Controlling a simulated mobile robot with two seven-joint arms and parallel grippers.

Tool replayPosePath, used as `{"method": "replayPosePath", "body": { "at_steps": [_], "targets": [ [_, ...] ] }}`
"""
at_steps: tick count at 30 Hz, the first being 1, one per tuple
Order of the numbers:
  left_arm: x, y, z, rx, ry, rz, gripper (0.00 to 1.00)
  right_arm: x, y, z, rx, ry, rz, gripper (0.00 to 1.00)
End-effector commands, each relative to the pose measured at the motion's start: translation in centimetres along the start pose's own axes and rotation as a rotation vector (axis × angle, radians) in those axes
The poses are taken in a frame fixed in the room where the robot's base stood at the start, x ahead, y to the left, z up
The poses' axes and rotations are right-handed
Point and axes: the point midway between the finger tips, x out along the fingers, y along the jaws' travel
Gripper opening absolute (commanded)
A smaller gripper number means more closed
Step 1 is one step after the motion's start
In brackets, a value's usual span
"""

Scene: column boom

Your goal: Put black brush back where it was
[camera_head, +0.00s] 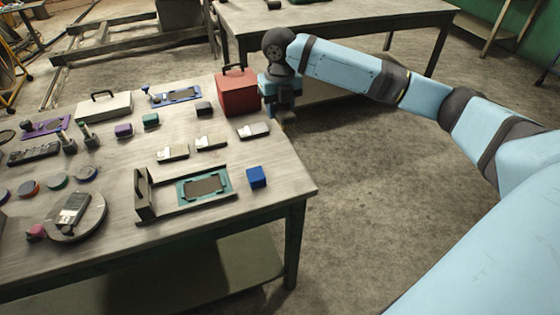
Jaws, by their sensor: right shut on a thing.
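My right gripper (284,108) is at the table's right edge, just right of the red box, pointing down. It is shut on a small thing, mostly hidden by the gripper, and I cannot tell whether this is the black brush. Several flat brush-like tools with pale and dark parts lie on the table: one near the right edge (253,130), one left of it (211,141), and one further left (173,153). Another dark and silver one (73,208) lies on a round grey plate (96,222). My left gripper is out of view.
The red box (238,94) stands close beside my right gripper. A tray with a teal frame (228,172) and a blue cube (256,177) are at the table's front right. Small blocks, discs and a white case (104,106) crowd the left. Floor right of the table is clear.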

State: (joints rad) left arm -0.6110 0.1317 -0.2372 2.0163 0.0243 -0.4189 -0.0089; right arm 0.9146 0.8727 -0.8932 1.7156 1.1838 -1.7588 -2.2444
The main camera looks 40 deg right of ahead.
Motion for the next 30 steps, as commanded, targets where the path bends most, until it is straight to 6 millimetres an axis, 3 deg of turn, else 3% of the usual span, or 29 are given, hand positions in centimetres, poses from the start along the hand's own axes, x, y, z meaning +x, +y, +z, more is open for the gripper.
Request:
{"method": "replayPosePath", "body": {
  "at_steps": [3,12,30],
  "targets": [
    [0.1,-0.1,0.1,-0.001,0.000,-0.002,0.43,3.5,0.0,-0.1,0.002,0.004,-0.001,0.10],
    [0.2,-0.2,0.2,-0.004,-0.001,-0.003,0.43,10.9,0.0,-0.1,0.003,0.003,0.000,0.10],
    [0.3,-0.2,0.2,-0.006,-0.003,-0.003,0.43,17.3,0.0,-0.1,0.003,0.001,-0.001,0.10]
  ]
}}
